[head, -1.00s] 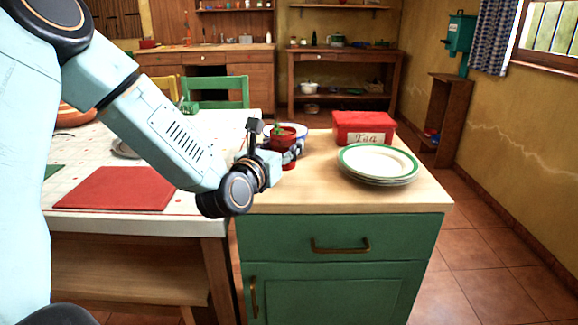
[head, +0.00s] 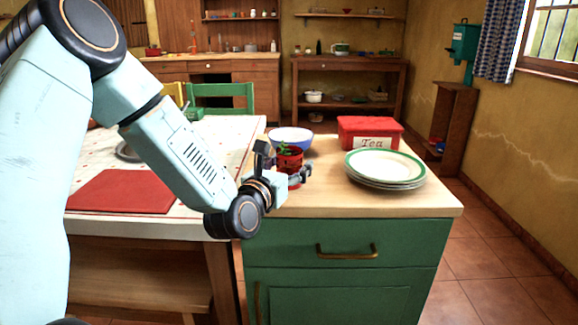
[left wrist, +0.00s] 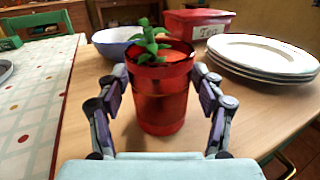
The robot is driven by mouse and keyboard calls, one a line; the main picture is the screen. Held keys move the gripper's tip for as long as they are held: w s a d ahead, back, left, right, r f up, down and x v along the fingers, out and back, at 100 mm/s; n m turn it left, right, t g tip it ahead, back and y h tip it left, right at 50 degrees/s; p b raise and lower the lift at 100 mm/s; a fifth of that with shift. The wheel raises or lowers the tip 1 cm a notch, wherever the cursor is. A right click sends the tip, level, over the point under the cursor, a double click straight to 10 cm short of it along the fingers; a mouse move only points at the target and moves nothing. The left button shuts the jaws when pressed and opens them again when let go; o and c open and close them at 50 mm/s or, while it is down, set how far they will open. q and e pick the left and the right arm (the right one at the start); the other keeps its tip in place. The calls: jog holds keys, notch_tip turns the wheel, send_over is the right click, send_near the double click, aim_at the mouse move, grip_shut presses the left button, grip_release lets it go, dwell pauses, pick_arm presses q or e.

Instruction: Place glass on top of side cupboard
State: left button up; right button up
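The red glass (head: 291,166), with green leaves in its top, is on or just above the pale wooden top of the green side cupboard (head: 340,205), near its left edge. It is upright. In the left wrist view the glass (left wrist: 162,100) stands between the two fingers of my left gripper (left wrist: 160,82). The fingertips are close against both sides below its rim; I see little or no gap there. In the head view my left gripper (head: 284,166) reaches it from the front left. My right gripper is not in view.
A blue and white bowl (head: 291,139) is just behind the glass. A red tea box (head: 369,131) and a stack of green-rimmed plates (head: 386,167) stand to the right. The white table (head: 218,148) with a red mat (head: 123,191) adjoins the cupboard on the left.

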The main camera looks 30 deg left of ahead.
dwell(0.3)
pick_arm(q)
jog(key=shift+r, duration=0.2)
jog(key=s+d+p, duration=0.1)
jog(key=s+p, duration=0.4)
jog(key=s, duration=0.7)
jog(key=shift+d, duration=0.35)
